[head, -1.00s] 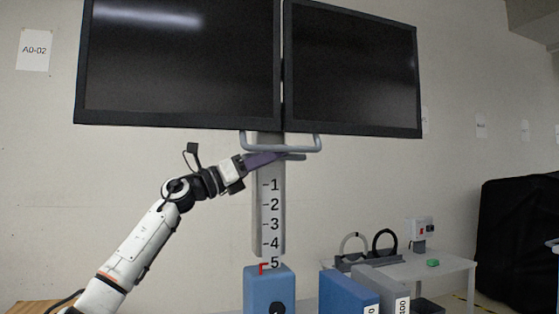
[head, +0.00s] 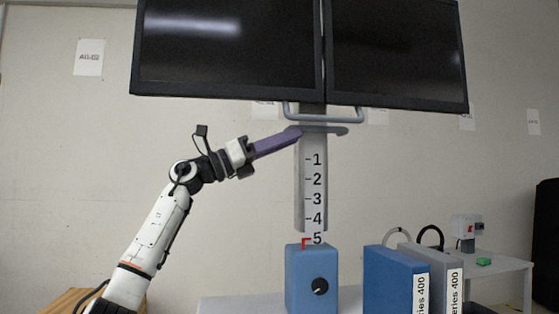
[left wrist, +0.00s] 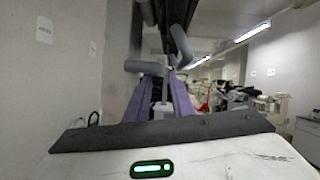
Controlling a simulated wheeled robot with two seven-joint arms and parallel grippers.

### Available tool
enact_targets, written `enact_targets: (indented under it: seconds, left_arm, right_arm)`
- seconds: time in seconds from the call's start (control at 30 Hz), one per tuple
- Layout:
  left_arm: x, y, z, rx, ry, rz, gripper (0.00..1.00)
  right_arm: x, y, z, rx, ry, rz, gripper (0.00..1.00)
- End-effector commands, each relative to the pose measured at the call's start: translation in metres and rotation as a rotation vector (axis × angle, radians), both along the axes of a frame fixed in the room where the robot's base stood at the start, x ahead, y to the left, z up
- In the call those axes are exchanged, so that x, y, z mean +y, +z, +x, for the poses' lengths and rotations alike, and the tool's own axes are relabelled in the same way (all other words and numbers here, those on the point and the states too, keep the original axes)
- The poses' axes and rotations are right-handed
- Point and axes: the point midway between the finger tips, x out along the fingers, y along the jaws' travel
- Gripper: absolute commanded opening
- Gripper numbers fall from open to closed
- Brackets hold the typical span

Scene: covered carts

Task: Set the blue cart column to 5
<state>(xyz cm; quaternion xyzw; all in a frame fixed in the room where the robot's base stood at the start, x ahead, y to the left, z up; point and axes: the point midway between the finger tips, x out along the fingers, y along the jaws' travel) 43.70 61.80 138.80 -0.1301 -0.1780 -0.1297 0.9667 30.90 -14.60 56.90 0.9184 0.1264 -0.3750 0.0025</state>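The blue cart column (head: 312,190) is a pale upright with the numbers 1 to 5 down its face. It rises from a blue box (head: 300,285) with a black knob (head: 320,286). A red pointer (head: 305,242) on the box top stands at the 5. A grey handle (head: 322,114) crosses the column top below the monitors. My left gripper (head: 298,133) has purple fingers reaching from the left to the column top, just below the handle. My right gripper is out of view.
Two large black monitors (head: 300,50) sit above the column. Blue and grey binders (head: 395,280) stand to the right of the box. A white table (head: 510,268) with a small red-and-white box is farther right. A dark covered shape (head: 547,240) is at the right edge.

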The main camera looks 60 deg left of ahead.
Motion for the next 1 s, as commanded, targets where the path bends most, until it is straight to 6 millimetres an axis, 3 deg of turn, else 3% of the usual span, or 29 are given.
enact_targets:
  seconds: [0.03,0.23,1.0]
  left_arm:
    - [0.001,-0.006,-0.006,-0.003,0.000,0.000,0.22]
    - [0.004,-0.007,-0.017,-0.001,0.000,0.000,0.22]
    - [0.004,-0.006,-0.018,-0.002,0.000,-0.001,0.22]
  right_arm:
    - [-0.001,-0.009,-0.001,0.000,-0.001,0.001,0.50]
    - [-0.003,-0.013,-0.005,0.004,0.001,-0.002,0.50]
    - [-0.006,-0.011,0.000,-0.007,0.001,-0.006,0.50]
